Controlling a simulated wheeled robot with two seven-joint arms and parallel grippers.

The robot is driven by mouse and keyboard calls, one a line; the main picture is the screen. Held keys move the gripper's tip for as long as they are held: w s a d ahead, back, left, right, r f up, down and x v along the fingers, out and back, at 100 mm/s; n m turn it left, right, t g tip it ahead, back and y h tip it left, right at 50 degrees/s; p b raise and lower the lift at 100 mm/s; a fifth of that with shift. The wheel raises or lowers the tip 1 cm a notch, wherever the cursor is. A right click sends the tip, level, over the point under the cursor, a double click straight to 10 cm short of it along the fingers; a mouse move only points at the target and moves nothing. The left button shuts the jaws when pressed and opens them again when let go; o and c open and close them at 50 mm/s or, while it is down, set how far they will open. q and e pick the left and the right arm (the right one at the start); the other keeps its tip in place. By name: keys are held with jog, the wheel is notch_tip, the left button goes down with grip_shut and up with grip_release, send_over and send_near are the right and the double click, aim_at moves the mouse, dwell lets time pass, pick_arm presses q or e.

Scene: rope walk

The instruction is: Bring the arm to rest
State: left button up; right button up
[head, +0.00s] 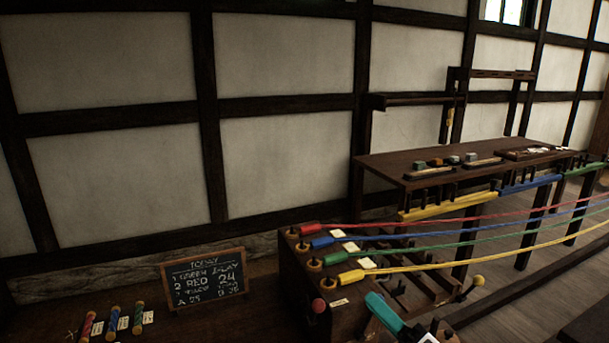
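My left gripper is not in view. Red (420,220), blue (430,237), green (440,247) and yellow (450,265) ropes run from coloured ends on the stand toward the right edge.
A chalkboard (204,279) leans near the wall at the left. Several small coloured rope bobbins (113,322) lie at the lower left. A dark bench (400,165) with small blocks stands behind the ropes. Bare plank floor (510,290) shows at the lower right.

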jog(key=s+d+f+m+g+h, duration=0.1)
jog(key=s+d+f+m+h, duration=0.2)
jog(key=d+f+m+h, duration=0.65)
jog(key=s+d+f+m+h, duration=0.1)
jog(key=s+f+m+h, duration=0.35)
jog(key=m, duration=0.95)
jog(key=s+a+f+m+g, duration=0.1)
jog(key=s+f+m+g, duration=0.4)
jog(key=s, duration=0.4)
jog(key=s+a+f+m+g, duration=0.2)
jog(key=s+f+m+g, duration=0.1)
jog(key=s+f+g, duration=0.55)
notch_tip(320, 180, down, 24)
jog(key=s, duration=0.3)
jog(key=s+d+f+n+g, duration=0.1)
jog(key=s+d+f, duration=0.2)
jog(key=s+f, duration=1.2)
jog(key=shift+s+f, duration=0.4)
jog(key=shift+s, duration=0.15)
